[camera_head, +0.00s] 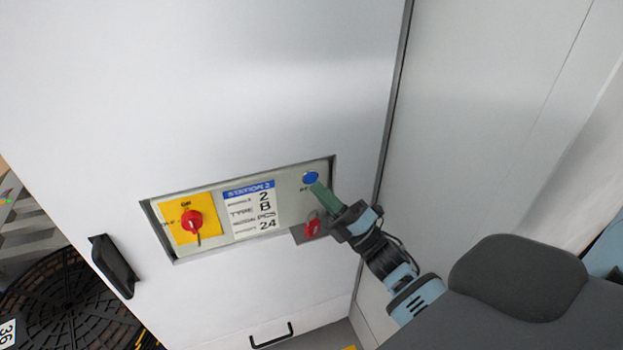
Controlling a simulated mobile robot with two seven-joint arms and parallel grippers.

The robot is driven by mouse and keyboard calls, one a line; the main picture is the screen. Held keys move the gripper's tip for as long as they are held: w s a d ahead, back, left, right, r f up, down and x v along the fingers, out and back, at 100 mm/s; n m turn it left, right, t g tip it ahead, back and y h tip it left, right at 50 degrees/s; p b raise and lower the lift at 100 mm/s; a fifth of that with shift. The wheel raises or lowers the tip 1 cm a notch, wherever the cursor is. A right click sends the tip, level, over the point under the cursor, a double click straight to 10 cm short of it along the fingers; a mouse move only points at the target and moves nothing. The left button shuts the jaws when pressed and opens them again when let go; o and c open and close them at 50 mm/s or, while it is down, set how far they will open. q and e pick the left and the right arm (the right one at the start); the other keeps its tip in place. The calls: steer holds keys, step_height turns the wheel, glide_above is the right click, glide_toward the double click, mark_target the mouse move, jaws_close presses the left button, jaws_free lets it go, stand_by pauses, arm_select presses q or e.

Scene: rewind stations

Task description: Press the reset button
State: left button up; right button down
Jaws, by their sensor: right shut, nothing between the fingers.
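The blue round reset button (310,178) sits at the upper right of a recessed control panel (290,190) in a white cabinet door. My right gripper (318,188) comes in from the lower right. Its green fingers are shut with nothing between them. The fingertips lie at the lower edge of the button in the picture; whether they touch it I cannot tell. The text under the button is partly hidden by the fingers. My left gripper is not in view.
A red rotary switch (192,222) on a yellow plate and a station label (252,210) are left of the button. A red padlock-like item (312,226) hangs just below my fingers. A black handle (115,266) and a black reel (65,305) are at lower left.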

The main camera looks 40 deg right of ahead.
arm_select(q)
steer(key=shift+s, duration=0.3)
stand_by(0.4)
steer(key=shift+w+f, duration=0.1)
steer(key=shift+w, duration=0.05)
arm_select(e)
steer(key=shift+w, duration=0.1)
stand_by(0.6)
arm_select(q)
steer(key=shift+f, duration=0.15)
arm_select(e)
steer(key=shift+w+d, duration=0.1)
steer(key=shift+w, duration=0.2)
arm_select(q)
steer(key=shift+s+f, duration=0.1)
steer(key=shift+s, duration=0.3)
arm_select(e)
steer(key=shift+w, duration=0.15)
